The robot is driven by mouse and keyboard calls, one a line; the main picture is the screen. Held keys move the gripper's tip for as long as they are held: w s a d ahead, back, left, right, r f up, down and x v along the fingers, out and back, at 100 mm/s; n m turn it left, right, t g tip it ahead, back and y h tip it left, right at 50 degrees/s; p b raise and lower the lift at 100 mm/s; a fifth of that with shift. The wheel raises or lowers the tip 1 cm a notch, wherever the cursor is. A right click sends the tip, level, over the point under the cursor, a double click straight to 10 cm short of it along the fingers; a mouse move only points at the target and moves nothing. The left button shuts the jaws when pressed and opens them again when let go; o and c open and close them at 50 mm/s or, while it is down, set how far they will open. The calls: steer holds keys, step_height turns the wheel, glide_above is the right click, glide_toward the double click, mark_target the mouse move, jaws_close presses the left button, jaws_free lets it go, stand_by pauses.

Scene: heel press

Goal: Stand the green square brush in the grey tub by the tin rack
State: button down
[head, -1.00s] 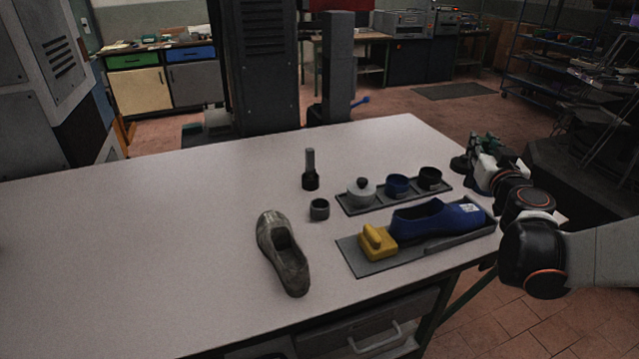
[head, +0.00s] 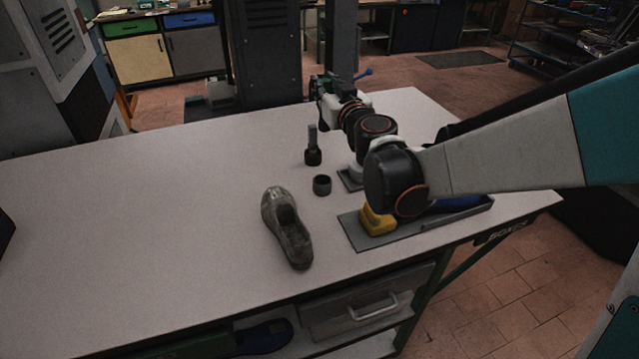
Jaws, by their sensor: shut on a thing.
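My gripper (head: 323,92) is above the far part of the bench and left of my forearm. It is shut on a small green thing (head: 325,82), which I take for the green square brush; it is small and partly hidden by the jaws. The grey tub (head: 322,186) is a small, dark, open cup standing on the bench, nearer than the gripper. The tin rack (head: 347,181) is to the right of the tub. My arm hides most of the rack and its tins.
A dark upright tool with a grey handle (head: 313,150) stands just behind the tub. A worn grey shoe (head: 288,230) lies in front. A yellow block (head: 377,221) sits on a grey tray (head: 362,242) with a blue shoe, mostly hidden. The bench's left side (head: 140,220) is clear.

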step_height(320, 180, down, 20)
steer(key=b, duration=0.7)
steer(key=shift+a, duration=0.2)
steer(key=shift+s+r, duration=0.1)
steer(key=c, duration=1.8)
jaws_free()
steer(key=shift+f, duration=0.2)
steer(key=o, duration=0.4)
steer(key=shift+r, duration=0.1)
